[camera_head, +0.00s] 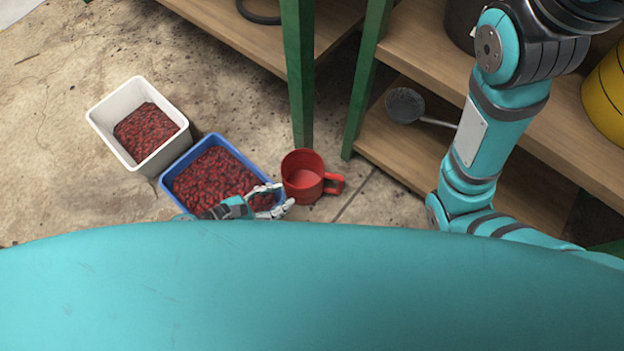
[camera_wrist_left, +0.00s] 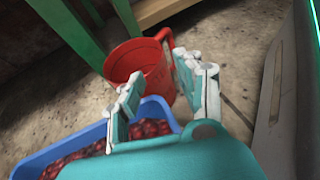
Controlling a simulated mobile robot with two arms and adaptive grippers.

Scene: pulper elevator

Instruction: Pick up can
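The can is a red, open-topped mug-like vessel (camera_head: 302,176) with a side handle. It stands upright on the concrete floor, right of a blue crate (camera_head: 167,187). My left gripper (camera_head: 282,197) is over the right edge of the blue crate, just left of the can. In the left wrist view the gripper (camera_wrist_left: 158,72) is open, its two fingers spread, with the red can (camera_wrist_left: 133,61) just beyond them. No grip on the can shows. Its handle (camera_wrist_left: 164,36) points up in that view. My right arm shows at the right, but its gripper is hidden behind my body.
The blue crate holds red coffee cherries. A white crate (camera_head: 103,124) of cherries stands left of it. A green post (camera_head: 299,80) rises right behind the can. Wooden shelves (camera_head: 395,146) with a ladle (camera_head: 405,105) and a yellow container (camera_head: 606,95) are to the right. Floor at left is open.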

